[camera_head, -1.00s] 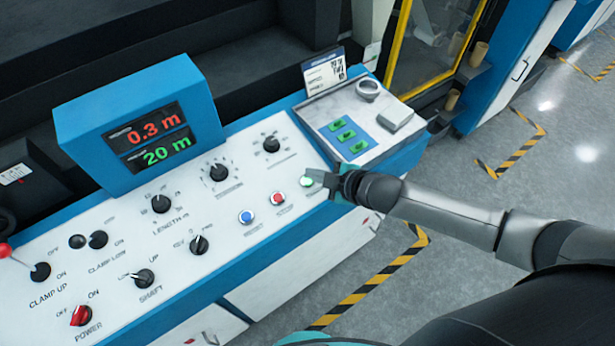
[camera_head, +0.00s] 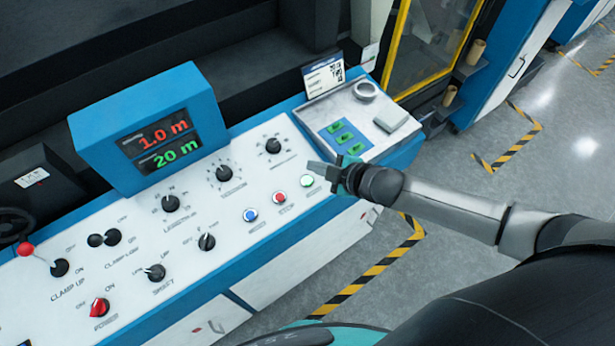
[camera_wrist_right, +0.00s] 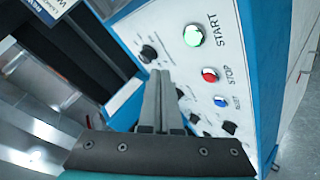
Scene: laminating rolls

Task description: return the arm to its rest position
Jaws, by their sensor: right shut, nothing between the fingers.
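My right gripper (camera_head: 318,168) is over the right part of the white control panel (camera_head: 215,262), up and to the right of the green start button (camera_head: 307,181). It is shut and empty, and it looks apart from the button. In the right wrist view the shut fingers (camera_wrist_right: 158,100) point over the panel, with the lit green START button (camera_wrist_right: 193,36), the red stop button (camera_wrist_right: 209,75) and a blue button (camera_wrist_right: 220,101) to their right. My right arm reaches in from the right of the head view. My left gripper is not in view.
The blue display box (camera_head: 150,130) reads 1.0 m in red and 20 m in green. Several black knobs and a red power switch (camera_head: 100,307) stand on the panel. Open floor (camera_head: 460,180) is at the right.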

